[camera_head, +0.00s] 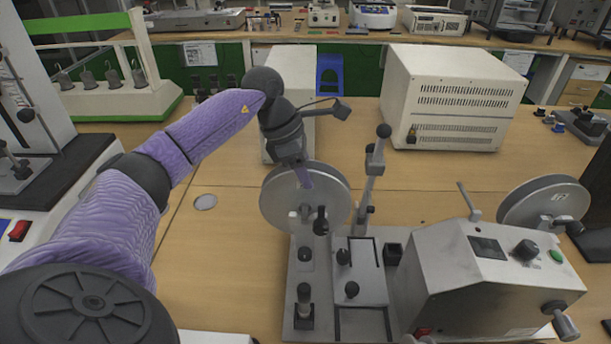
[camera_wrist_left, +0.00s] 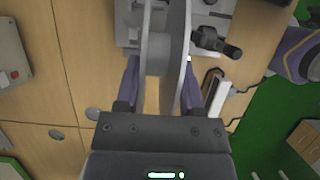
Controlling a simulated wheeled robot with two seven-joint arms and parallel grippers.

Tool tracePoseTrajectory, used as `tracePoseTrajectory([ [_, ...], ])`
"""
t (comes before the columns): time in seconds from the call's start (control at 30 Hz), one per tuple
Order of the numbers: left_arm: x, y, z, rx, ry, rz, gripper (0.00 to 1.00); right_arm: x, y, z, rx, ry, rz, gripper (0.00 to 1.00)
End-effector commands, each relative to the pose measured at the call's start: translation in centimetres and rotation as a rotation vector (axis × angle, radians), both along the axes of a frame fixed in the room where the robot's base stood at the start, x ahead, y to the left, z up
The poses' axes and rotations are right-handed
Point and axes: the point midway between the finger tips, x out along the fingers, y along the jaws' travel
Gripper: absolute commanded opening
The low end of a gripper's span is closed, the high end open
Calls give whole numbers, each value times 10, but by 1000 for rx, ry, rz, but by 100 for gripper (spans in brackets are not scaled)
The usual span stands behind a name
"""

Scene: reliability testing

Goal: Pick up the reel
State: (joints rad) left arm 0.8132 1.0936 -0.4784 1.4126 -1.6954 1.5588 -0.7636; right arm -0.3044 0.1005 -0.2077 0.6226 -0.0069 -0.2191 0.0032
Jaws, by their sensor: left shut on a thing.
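The reel (camera_head: 335,197) is a grey metal disc, upright at the left end of the winding machine (camera_head: 470,290). My left gripper (camera_head: 305,178) comes down on it from above, shut on its upper part. In the left wrist view the reel (camera_wrist_left: 155,55) stands edge-on between the two purple fingers of the left gripper (camera_wrist_left: 160,80). The reel still appears to be at its mount; whether it is clear of the spindle I cannot tell. A second grey reel (camera_head: 545,203) is on the machine's right side. My right gripper is not in view.
A vertical post with a black knob (camera_head: 376,160) stands just right of the held reel. A large beige box (camera_head: 450,95) and a smaller one (camera_head: 290,75) stand behind. Lab equipment lies at the far left. Bare table (camera_head: 225,225) lies left of the reel.

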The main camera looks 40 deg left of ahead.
Motion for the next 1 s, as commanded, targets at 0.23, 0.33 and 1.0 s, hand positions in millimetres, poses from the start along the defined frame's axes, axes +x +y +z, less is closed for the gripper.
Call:
tracePoseTrajectory([
  [0.23, 1, 0, 76, -1, -11, 1, 0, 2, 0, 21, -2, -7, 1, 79],
  [0.33, 1, 0, 105, -2, -9, 0, 0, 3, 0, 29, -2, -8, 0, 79],
  [1.0, 0, 0, 162, -1, -2, 0, 0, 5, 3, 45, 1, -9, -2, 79],
])
